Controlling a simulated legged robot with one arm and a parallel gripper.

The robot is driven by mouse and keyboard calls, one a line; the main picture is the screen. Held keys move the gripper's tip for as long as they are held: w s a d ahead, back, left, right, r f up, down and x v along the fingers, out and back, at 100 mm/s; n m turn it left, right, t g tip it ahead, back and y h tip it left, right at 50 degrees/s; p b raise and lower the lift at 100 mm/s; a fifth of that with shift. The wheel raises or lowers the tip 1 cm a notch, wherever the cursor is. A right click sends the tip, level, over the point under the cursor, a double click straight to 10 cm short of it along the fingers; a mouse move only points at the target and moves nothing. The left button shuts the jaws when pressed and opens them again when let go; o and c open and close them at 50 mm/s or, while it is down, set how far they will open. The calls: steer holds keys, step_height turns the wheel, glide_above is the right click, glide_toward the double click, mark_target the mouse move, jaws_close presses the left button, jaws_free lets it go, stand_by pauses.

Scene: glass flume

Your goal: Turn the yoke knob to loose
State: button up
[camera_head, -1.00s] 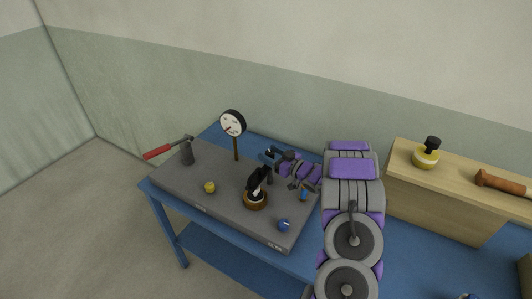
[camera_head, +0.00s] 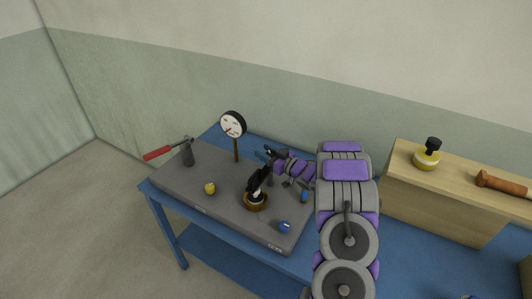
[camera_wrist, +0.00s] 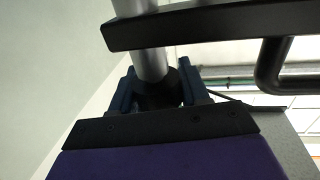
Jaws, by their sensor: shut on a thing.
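My gripper (camera_head: 270,156) reaches in from the right over the grey plate, beside the black yoke-like fixture (camera_head: 260,183) on its round brown base (camera_head: 256,201). In the wrist view the two blue fingers (camera_wrist: 157,90) stand either side of a dark knob (camera_wrist: 160,98) and are shut on it. The knob sits in line with a pale metal rod (camera_wrist: 151,62). I take it for the yoke knob; no loose or tight mark is readable. In the head view the knob is hidden by my gripper and the fixture.
A dial gauge (camera_head: 233,124) stands on a post behind the fixture. A yellow knob (camera_head: 210,188), a blue knob (camera_head: 284,226) and a red-handled lever (camera_head: 158,153) are on the plate. A black bar (camera_wrist: 205,25) crosses close above in the wrist view. A wooden block (camera_head: 440,205) stands right.

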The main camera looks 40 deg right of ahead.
steer(key=shift+c, duration=0.8)
steer(key=m+h, duration=0.2)
steer(key=h, duration=0.1)
steer(key=m+h+b, duration=0.1)
steer(key=h, duration=0.1)
steer(key=shift+d, duration=0.3)
steer(key=shift+d+r+m+h+b, duration=0.1)
steer(key=shift+d+m+h+b, duration=0.15)
steer(key=shift+m+h, duration=0.7)
steer(key=o, duration=0.9)
steer(key=shift+o, duration=0.2)
